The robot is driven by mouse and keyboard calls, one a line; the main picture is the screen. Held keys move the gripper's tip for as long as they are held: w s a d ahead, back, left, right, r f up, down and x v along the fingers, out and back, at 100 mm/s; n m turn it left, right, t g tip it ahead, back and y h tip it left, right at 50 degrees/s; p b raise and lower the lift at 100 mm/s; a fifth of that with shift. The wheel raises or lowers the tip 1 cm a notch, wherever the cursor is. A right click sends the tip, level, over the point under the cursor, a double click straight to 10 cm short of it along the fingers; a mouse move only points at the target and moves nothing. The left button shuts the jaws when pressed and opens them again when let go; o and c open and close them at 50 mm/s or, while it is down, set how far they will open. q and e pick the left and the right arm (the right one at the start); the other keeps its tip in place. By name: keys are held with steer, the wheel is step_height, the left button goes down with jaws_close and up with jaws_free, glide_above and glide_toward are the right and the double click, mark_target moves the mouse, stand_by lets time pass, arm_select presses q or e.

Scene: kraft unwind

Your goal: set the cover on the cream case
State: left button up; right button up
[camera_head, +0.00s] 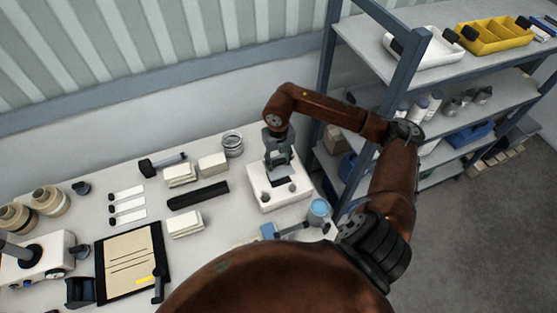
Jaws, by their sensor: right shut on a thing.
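The cream case (294,196) sits on the table in the middle of the head view, with a dark opening and small dark knobs on its top. My right gripper (279,161) reaches down from above at the case's back part. It is shut on a small greyish piece that looks like the cover, mostly hidden by the fingers. Whether this piece touches the case I cannot tell. My left gripper is not in view.
Pale blocks (212,164), a black bar (198,195) and a round tin (232,143) lie left of the case. A blue-topped cup (318,210) stands close to its front right. A blue-framed shelf (455,75) rises on the right.

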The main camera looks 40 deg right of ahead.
mark_target(278, 167)
steer(key=shift+f+b, duration=0.6)
steer(key=shift+f, duration=0.7)
steer(key=shift+f+b, duration=0.7)
steer(key=shift+f, duration=0.25)
steer(key=shift+f+b, duration=1.05)
steer(key=shift+b, duration=0.15)
stand_by(1.1)
steer(key=o, duration=1.2)
steer(key=shift+o, duration=0.2)
steer(key=shift+r, duration=0.2)
step_height(278, 167, up, 12)
steer(key=shift+f, duration=0.2)
